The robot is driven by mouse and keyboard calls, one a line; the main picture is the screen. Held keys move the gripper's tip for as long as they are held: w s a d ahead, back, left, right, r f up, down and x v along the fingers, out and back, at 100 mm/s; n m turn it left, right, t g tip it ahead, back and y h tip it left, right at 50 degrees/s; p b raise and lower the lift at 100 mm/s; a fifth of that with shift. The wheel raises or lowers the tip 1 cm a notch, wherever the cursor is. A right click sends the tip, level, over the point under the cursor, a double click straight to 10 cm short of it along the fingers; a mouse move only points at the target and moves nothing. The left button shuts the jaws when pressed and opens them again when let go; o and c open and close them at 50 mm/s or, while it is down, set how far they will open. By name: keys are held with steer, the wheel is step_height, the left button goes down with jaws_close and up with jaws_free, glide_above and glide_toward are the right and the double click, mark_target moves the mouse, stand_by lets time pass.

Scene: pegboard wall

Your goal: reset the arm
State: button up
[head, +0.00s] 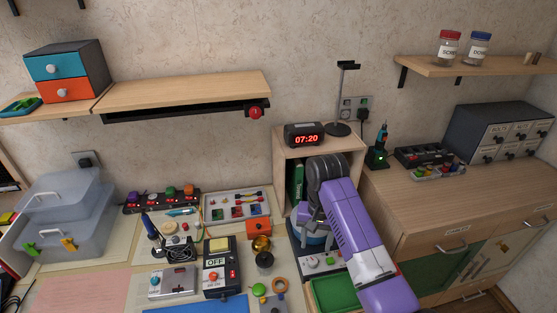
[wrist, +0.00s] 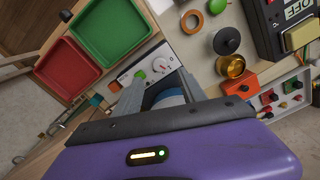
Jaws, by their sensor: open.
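My purple arm reaches in from the lower right in the head view, its dark wrist in front of a wooden cubby (head: 280,150). My gripper (head: 306,222) points down, partly hidden by the wrist. In the wrist view my gripper (wrist: 160,85) has its two grey fingers apart. A blue round thing (wrist: 170,98) shows between and beyond the fingers; I cannot tell whether they touch it. A white panel with a dial and a green button (wrist: 140,74) lies just past the fingertips.
A green tray (head: 335,293) lies below the gripper, with a red tray (wrist: 68,70) beside it. A clock (head: 305,134) and a black stand (head: 341,128) top the cubby. A gold knob (head: 262,243) and an OFF switch box (head: 220,275) stand left. The right counter (head: 420,205) has free room.

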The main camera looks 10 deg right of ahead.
steer(key=w+r+t, duration=0.1)
steer(key=w, duration=0.1)
steer(key=w+r+t, duration=0.1)
steer(key=w, duration=0.2)
steer(key=w+r+n+t, duration=0.1)
steer(key=w, duration=0.1)
steer(key=shift+w+a+r+t, duration=0.1)
steer(key=shift+w+a+t, duration=0.1)
steer(key=shift+a+t, duration=0.2)
steer(key=w+t, duration=0.1)
steer(key=t, duration=0.1)
steer(key=w+a+r+n+t, duration=0.1)
steer(key=shift+w+y, duration=0.3)
steer(key=shift+y, duration=0.1)
steer(key=shift+a+t, duration=0.3)
steer(key=shift+t, duration=0.5)
steer(key=s+d+r+n+t, duration=0.1)
steer(key=s+r+t, duration=0.1)
steer(key=s, duration=2.5)
steer(key=s+d+r+n+t+b, duration=0.1)
steer(key=s+r+t, duration=0.2)
steer(key=s, duration=2.3)
steer(key=shift+s+d+n+t+h, duration=0.15)
steer(key=shift+s+n+t+h, duration=0.2)
steer(key=shift+t, duration=0.35)
steer(key=shift+r, duration=0.1)
